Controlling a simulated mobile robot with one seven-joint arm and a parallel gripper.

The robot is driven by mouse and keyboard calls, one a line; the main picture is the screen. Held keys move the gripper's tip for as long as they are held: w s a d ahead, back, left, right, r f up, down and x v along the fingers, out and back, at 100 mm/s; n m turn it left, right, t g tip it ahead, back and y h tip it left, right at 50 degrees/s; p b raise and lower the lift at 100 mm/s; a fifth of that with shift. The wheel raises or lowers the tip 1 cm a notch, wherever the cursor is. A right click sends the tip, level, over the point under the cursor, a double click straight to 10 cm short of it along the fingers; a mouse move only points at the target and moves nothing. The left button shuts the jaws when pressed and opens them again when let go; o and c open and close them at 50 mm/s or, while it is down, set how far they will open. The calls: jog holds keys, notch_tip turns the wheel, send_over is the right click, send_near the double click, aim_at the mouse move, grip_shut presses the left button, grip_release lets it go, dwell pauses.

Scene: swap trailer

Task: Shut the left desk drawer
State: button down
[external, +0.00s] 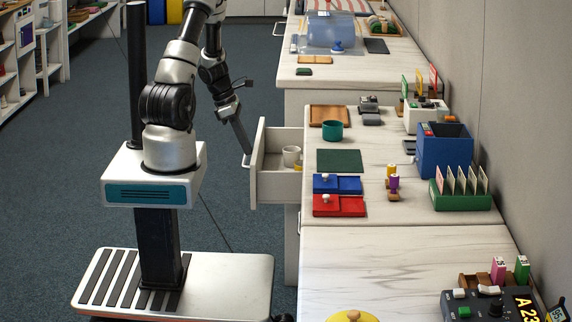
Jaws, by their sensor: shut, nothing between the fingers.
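The desk drawer (280,187) stands pulled out from the desk, on its left side in the picture. It is white with a pale front panel, and a white mug (291,156) and a small yellowish item sit inside. My gripper (247,156) is shut and empty, pointing down at the outer side of the drawer front, near its handle. It looks close to the front panel; I cannot tell whether it touches.
A second desk section stands in front and another behind. Open carpet (60,190) lies on the left.

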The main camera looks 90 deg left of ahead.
jog(key=w+p, duration=0.2)
jog(key=w, duration=1.2)
notch_tip(320, 180, up, 9)
jog(key=p, duration=0.3)
send_over(254, 153)
jog(key=w+a, duration=0.3)
jog(key=a, duration=0.1)
jog(key=s+d+f+t+h, duration=0.1)
jog(key=f, duration=0.2)
jog(key=s+d+f+t+h, duration=0.1)
jog(key=f+t, duration=0.1)
jog(key=f, duration=0.1)
jog(key=s+d+f+t+h, duration=0.1)
jog(key=f+h, duration=0.1)
jog(key=f, duration=0.1)
jog(key=shift+s+d+f+m, duration=0.25)
jog(key=shift+d+f+m, duration=0.05)
jog(key=shift+f+m, duration=0.1)
jog(key=s+f+t+y, duration=0.2)
jog(key=s+t+y, duration=0.15)
jog(key=t, duration=0.65)
jog(key=w+b, duration=0.1)
jog(key=w, duration=1.3)
jog(key=shift+a+n, duration=0.25)
jog(key=shift+n, duration=0.15)
